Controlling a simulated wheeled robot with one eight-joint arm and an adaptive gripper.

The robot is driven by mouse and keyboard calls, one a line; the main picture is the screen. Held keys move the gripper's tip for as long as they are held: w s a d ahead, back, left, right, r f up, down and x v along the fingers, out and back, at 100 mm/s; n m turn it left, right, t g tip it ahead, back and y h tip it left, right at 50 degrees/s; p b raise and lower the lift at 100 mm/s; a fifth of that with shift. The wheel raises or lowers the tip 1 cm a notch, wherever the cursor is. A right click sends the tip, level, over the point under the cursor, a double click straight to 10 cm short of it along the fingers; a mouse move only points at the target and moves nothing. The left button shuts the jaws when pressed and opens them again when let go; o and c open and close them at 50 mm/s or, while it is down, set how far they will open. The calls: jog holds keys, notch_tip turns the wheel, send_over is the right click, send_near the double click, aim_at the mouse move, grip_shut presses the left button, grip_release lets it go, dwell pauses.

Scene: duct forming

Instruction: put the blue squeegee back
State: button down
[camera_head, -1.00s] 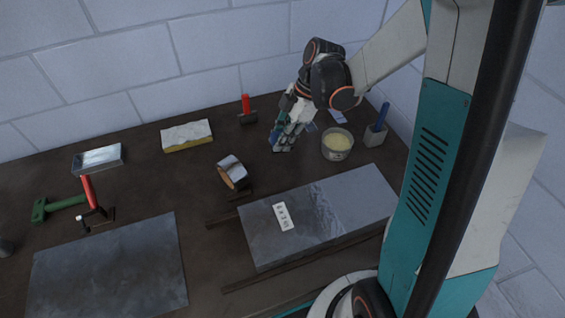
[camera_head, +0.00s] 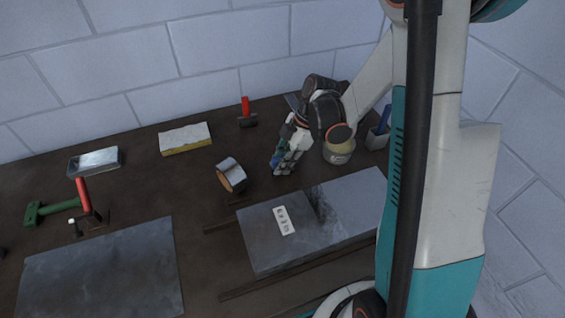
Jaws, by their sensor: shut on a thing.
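My gripper (camera_head: 284,165) is low over the back right of the bench, to the left of the paste tub, fingers pointing down. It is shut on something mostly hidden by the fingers. A small blue patch (camera_head: 274,159) shows at its fingers and looks like the blue squeegee; its full shape and whether it touches the bench cannot be made out. Another blue handle (camera_head: 384,118) stands in a grey holder (camera_head: 377,141) to the right of the tub.
The tub (camera_head: 339,150) is close right of my gripper, partly behind my wrist. A tape roll (camera_head: 231,174) lies to its left, a red-handled tool (camera_head: 246,112) behind left. A grey board (camera_head: 350,205) with a white label lies in front.

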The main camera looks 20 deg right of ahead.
jog(key=shift+f, duration=0.2)
jog(key=c, duration=1.5)
grip_release()
jog(key=shift+r, duration=0.15)
jog(key=p+v, duration=0.4)
jog(key=v, duration=0.8)
